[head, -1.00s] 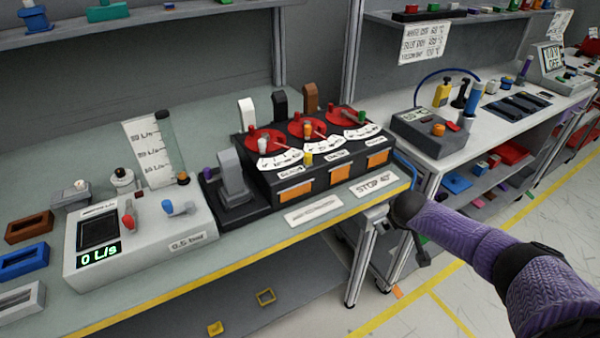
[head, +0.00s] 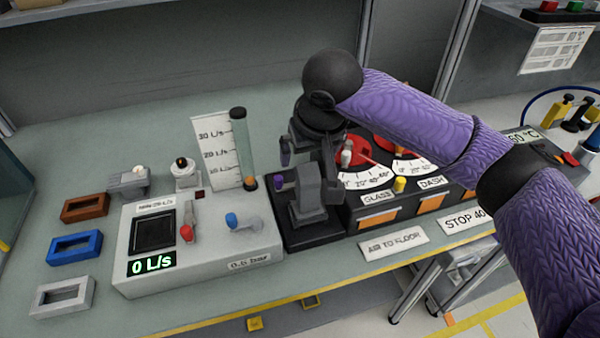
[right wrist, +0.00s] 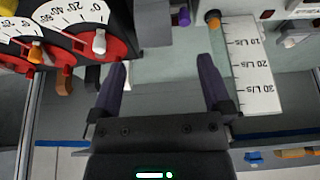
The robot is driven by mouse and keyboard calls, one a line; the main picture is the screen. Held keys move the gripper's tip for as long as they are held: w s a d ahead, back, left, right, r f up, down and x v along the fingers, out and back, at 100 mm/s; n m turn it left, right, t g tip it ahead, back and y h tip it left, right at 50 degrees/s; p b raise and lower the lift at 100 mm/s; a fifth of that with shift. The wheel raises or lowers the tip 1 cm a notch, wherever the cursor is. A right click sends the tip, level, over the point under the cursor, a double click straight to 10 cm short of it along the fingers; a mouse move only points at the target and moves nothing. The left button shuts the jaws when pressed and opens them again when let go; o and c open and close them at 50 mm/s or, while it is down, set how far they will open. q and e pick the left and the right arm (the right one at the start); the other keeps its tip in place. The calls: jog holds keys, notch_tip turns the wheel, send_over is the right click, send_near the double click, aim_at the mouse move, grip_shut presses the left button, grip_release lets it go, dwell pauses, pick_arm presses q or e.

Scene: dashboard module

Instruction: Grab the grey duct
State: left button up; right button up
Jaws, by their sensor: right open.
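A grey hollow rectangular piece (head: 62,297), which looks like the grey duct, lies at the front left of the bench in the head view. Blue (head: 75,247) and brown (head: 85,207) pieces of the same shape lie behind it. My right gripper (head: 308,150) is far to its right, above the black module's left end. In the right wrist view the right gripper (right wrist: 162,64) has its fingers spread, with nothing between them. The grey piece does not show in that view. My left gripper is not in view.
A white airflow unit (head: 200,262) stands between the grey piece and the black module. A clear tube (head: 241,150) and a flow chart (head: 215,155) stand behind it. A grey upright block (head: 307,190) stands near my right gripper. The bench's back left is clear.

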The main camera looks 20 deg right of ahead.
aim_at(307, 180)
jog(key=b+x, duration=0.1)
jog(key=x, duration=0.2)
jog(key=b+x, duration=0.1)
jog(key=x, duration=0.2)
jog(key=s+b+x, duration=0.1)
jog(key=x, duration=0.2)
jog(key=shift+d+f, duration=0.4)
jog(key=shift+w+f, duration=0.1)
jog(key=shift+f, duration=0.05)
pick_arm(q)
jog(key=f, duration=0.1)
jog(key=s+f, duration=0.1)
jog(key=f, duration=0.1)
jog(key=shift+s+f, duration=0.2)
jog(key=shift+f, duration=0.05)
